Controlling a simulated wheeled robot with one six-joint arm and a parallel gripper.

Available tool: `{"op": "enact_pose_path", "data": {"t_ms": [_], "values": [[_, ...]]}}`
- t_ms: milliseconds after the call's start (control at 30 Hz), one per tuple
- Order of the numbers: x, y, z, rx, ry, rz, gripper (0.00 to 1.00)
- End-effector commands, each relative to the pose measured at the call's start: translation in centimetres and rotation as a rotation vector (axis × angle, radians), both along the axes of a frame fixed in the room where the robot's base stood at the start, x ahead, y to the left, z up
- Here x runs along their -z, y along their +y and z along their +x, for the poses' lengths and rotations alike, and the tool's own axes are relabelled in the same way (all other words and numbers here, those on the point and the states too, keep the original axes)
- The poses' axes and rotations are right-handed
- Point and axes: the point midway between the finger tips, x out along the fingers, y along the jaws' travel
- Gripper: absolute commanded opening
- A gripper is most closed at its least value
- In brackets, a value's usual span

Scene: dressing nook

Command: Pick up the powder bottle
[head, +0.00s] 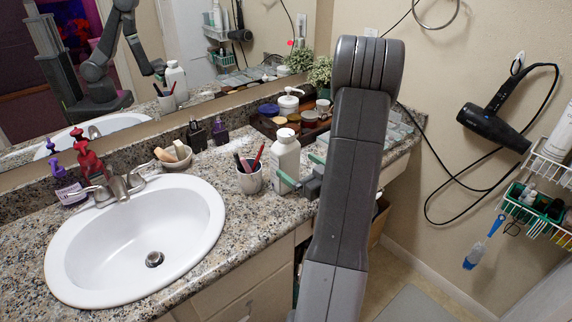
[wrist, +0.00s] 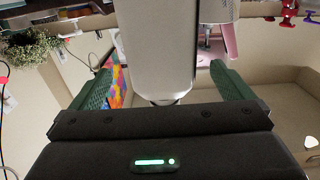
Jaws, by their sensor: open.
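The powder bottle (head: 286,158), white with a white cap, stands upright on the granite counter, right of a cup of pens. My gripper (head: 301,169) is open at the bottle's right side, with its green fingers pointing toward it. In the wrist view the bottle (wrist: 157,45) fills the space between the two green fingers of my gripper (wrist: 166,82). The fingers stand apart on either side, with a visible gap. Whether either finger touches the bottle I cannot tell. My arm hides part of the counter to the right.
The pen cup (head: 249,181) stands close left of the bottle. A tray (head: 268,127) of jars lies behind it, and a plant (head: 321,72) stands at the back. The white sink (head: 118,245) takes up the left. A hair dryer (head: 490,122) hangs on the right wall.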

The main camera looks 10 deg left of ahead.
Motion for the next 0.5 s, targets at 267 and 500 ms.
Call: {"op": "enact_pose_path", "data": {"t_ms": [267,500], "values": [[-0.2,1.4,1.0,-0.001,-0.001,0.001,1.0],[-0.6,4.1,2.9,-0.003,-0.001,0.001,1.0]]}}
